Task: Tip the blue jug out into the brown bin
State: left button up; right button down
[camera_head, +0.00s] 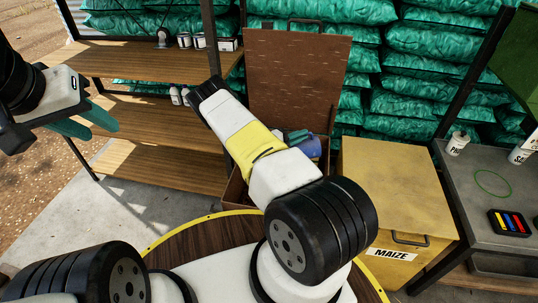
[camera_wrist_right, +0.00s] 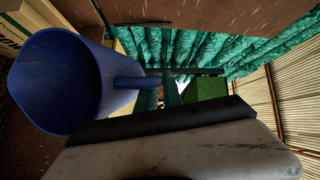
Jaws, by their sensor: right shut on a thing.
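The blue jug (camera_head: 312,148) shows in the head view just past my right gripper, over or inside the opening of the brown bin (camera_head: 235,190). The bin's brown lid (camera_head: 297,85) stands open at the back. My right gripper (camera_head: 297,136) is shut on the jug's handle. In the right wrist view the jug (camera_wrist_right: 60,85) is on the left, with its wide mouth turned toward the camera; no contents show inside. Its exact tilt is hard to tell. My right arm hides much of the bin's front and inside. My left gripper (camera_head: 95,122) is empty, with its green fingers apart, at the far left.
The yellow maize bin (camera_head: 395,185) stands closed, right of the brown bin. Wooden shelves (camera_head: 150,62) with small cans and bottles are at the left. A grey bench (camera_head: 490,190) is at the right. Green sacks (camera_head: 425,45) are stacked behind.

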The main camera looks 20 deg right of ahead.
aim_at(317, 142)
jog(key=d+f+y, duration=0.1)
jog(key=d+y, duration=0.1)
jog(key=d, duration=0.1)
jog(key=s+d+f+m+y+b, duration=0.1)
jog(key=d+f+y, duration=0.1)
jog(key=d, duration=0.1)
jog(key=d+f+m+y+b, duration=0.1)
jog(key=d+f+y, duration=0.1)
jog(key=shift+s+d+f+g+y, duration=0.15)
jog(key=shift+s+d+g+y, duration=0.15)
jog(key=shift+s+d, duration=0.1)
jog(key=s+d+f+m+t+y+b, duration=0.1)
jog(key=d+y+b, duration=0.4)
jog(key=y, duration=0.5)
jog(key=shift+s+d+f+m+t+y, duration=0.15)
jog(key=shift+d+f+m+t+y, duration=0.4)
jog(key=shift+d, duration=0.7)
jog(key=shift+a+f+m+g, duration=0.1)
jog(key=shift+m+g, duration=0.15)
